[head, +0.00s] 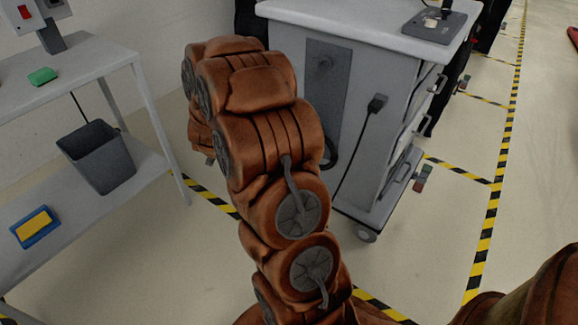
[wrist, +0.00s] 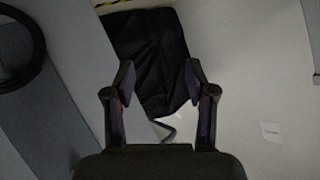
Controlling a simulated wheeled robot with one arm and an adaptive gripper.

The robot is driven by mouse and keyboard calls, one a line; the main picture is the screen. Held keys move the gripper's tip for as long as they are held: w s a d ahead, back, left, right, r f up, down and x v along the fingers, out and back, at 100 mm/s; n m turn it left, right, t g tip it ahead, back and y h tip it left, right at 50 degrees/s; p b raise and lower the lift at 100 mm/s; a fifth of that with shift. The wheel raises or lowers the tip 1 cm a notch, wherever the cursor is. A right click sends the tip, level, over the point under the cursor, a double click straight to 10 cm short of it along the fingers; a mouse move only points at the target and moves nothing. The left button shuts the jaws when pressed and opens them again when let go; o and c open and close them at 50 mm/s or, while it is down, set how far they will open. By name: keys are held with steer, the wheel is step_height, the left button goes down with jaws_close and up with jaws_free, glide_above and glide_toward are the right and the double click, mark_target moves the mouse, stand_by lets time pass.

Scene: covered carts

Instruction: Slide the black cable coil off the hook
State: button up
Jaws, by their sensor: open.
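In the wrist view, the black cable coil (wrist: 41,48) shows as a thick dark ring cut off by the left edge, against a grey panel (wrist: 60,110). My gripper (wrist: 160,78) is open and empty, with the coil to the left of its fingers and apart from them. In the head view, a short dark curve (head: 331,152) beside my arm looks like part of the coil, in front of the cart's grey panel (head: 338,95). The rest is hidden by my arm. I cannot make out the hook clearly. My gripper is hidden in the head view.
The white cart (head: 345,22) stands right of my arm, with a black plug (head: 377,103) and cable on its side. A grey shelf table (head: 75,65) with a bin (head: 98,158) stands left. Black cloth-like material (wrist: 150,50) lies beyond my fingers.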

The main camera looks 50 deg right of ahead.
steer(key=s+d+f+m+g+h+b, duration=0.2)
steer(key=s+d+f+m+h+b, duration=0.15)
steer(key=s+d+f+b, duration=0.45)
steer(key=s+d+f+m+g+h+b, duration=0.2)
steer(key=s+d+f+g+h+b, duration=0.25)
steer(key=d+f, duration=0.55)
steer(key=shift+n+t+h, duration=0.25)
steer(key=shift+t+h, duration=0.15)
steer(key=shift+t, duration=0.55)
steer(key=b+x, duration=0.1)
steer(key=x, duration=0.1)
steer(key=b+x, duration=0.1)
steer(key=x, duration=0.1)
steer(key=b+x, duration=0.1)
steer(key=x, duration=0.2)
steer(key=shift+w+r, duration=0.35)
steer(key=shift+w, duration=0.05)
steer(key=shift+w+d+r, duration=0.1)
steer(key=shift+w+d, duration=0.05)
steer(key=shift+d, duration=0.2)
jaws_close()
steer(key=shift+r, duration=0.1)
